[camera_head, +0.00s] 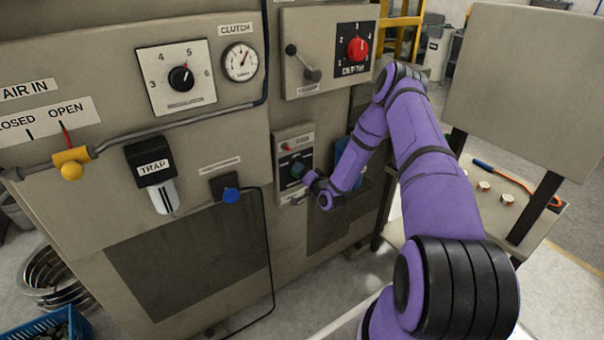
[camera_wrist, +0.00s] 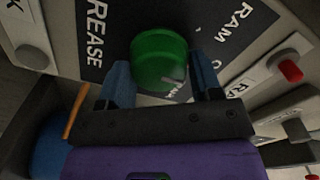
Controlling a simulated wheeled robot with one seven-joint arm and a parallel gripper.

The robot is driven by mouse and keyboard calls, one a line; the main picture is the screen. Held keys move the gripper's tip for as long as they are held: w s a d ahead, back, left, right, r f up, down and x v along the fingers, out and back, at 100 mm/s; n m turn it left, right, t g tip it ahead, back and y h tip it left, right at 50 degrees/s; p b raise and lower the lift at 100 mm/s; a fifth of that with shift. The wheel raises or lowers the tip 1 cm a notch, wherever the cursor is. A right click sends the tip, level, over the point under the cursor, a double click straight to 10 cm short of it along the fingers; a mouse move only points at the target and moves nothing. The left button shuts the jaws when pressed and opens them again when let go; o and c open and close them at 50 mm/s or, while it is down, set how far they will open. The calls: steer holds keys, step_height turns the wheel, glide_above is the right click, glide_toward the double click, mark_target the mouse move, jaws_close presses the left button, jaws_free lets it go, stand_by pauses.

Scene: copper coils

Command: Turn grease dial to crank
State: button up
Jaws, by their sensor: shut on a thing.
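The grease dial (camera_wrist: 157,52) is a round green knob on a dark plate in the wrist view. The plate shows part of the word GREASE at its left and RAM at its upper right. A pale mark on the knob points to the lower right of the wrist view; lettering beside it is partly hidden. My gripper (camera_wrist: 161,72) has one blue finger on each side of the knob and is shut on it. In the head view the dial (camera_head: 299,169) is small at the end of my purple arm, partly covered by my gripper (camera_head: 307,178).
A red button (camera_wrist: 290,70) sits right of the dial in the wrist view. In the head view, a crank handle (camera_head: 306,66) and a red depth dial (camera_head: 357,49) are above. A blue container (camera_head: 341,178) stands just behind my wrist.

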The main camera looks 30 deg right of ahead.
steer(key=m, duration=1.2)
steer(key=shift+f+m, duration=0.3)
steer(key=shift+m, duration=0.1)
stand_by(0.3)
steer(key=o, duration=0.9)
steer(key=shift+s, duration=0.1)
steer(key=s, duration=1)
steer(key=shift+s+d, duration=0.2)
steer(key=shift+s, duration=0.1)
